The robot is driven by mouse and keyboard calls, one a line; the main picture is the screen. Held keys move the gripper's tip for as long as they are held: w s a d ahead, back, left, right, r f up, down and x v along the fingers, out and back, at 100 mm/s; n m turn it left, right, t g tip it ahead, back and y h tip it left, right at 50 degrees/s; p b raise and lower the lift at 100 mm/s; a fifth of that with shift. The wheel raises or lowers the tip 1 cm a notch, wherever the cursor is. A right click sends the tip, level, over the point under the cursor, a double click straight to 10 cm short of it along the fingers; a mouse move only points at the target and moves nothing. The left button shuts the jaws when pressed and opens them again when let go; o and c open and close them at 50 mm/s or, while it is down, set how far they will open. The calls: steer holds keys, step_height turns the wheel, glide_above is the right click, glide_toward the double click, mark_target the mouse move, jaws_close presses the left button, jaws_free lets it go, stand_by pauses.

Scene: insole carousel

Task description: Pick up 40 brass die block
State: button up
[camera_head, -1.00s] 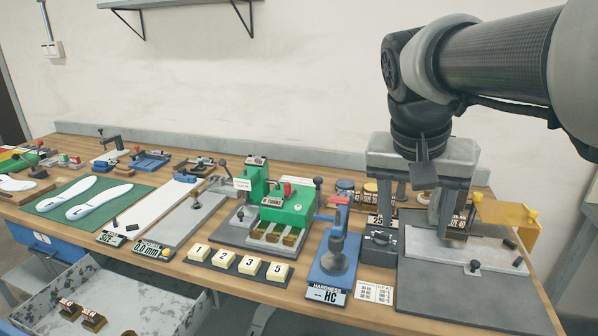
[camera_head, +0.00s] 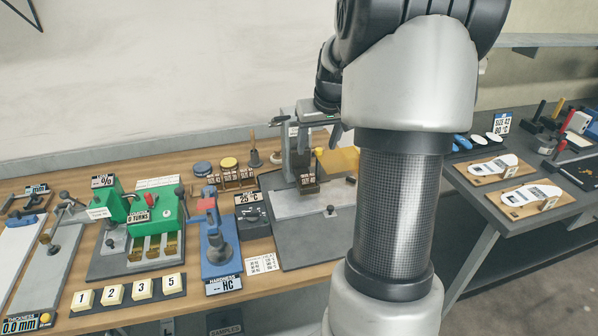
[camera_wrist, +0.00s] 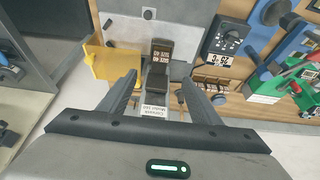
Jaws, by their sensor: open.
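A dark brownish block with labels that seem to read SIZE 40 (camera_wrist: 160,48) stands upright on the grey plate of the press station, ahead of my gripper in the wrist view. In the head view a brownish block (camera_head: 308,183) shows at the foot of the grey upright; its label is too small to read. My gripper (camera_wrist: 160,82) is open and empty. Its two fingers point toward the block from either side, with a grey upright part between them. I cannot tell the remaining distance. In the head view my arm partly hides the gripper.
A small rack of labelled pieces (camera_head: 232,179) stands left of the press plate (camera_head: 315,203). A dark dial box (camera_head: 252,216) and a blue hardness tester (camera_head: 217,240) stand further left. A yellow angled plate (camera_wrist: 112,66) is beside the block. A second table (camera_head: 522,205) is at the right.

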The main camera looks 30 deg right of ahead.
mark_target(308, 176)
steer(key=p+x, duration=0.1)
steer(key=x, duration=1.5)
steer(key=shift+w+a+f, duration=0.1)
steer(key=shift+a, duration=0.05)
steer(key=shift+c, duration=0.5)
steer(key=c, duration=1.1)
steer(key=shift+c, duration=0.9)
